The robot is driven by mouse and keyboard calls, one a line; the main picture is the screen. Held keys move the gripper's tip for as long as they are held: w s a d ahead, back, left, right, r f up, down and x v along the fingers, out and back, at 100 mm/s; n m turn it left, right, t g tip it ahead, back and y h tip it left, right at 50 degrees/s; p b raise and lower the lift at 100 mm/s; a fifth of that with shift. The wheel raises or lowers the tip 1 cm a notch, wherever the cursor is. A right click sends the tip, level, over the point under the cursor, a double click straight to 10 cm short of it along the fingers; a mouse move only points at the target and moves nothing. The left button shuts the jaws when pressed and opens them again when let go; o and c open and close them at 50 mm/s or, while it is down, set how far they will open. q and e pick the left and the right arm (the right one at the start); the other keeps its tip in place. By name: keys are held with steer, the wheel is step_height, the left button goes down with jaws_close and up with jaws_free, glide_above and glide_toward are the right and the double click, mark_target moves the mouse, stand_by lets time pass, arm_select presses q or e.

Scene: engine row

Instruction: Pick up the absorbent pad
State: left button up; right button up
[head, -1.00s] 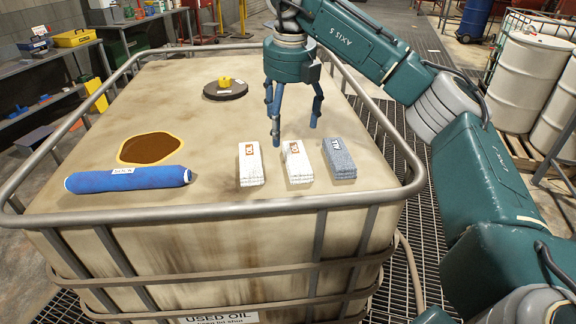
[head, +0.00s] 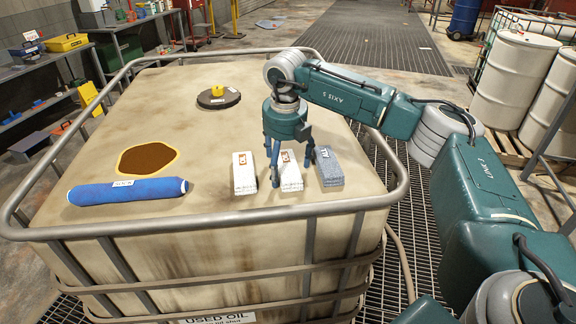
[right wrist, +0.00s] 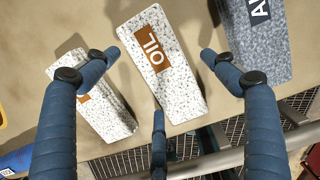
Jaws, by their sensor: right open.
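Three stacked pads lie in a row on top of the tank. The left pad (head: 244,175) and middle pad (head: 290,183) are speckled white with orange labels; the right pad (head: 328,168) is grey with a dark label. My right gripper (head: 291,172) is open above the middle pad, its fingers hiding part of it. In the right wrist view, the middle pad, labelled OIL (right wrist: 160,70), lies between the spread fingers (right wrist: 159,62). The left white pad (right wrist: 105,110) and grey pad (right wrist: 258,40) lie on either side. I cannot tell whether the fingers touch anything. My left gripper is not in view.
The used-oil tank top (head: 200,215) has a raised metal rail (head: 210,229) around it. A blue sock (head: 128,191), a brown oil patch (head: 147,160) and a dark lid with a yellow knob (head: 218,98) are on it. White drums (head: 518,80) stand at right.

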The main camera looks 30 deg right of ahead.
steer(key=c, duration=1.2)
steer(key=shift+o, duration=0.2)
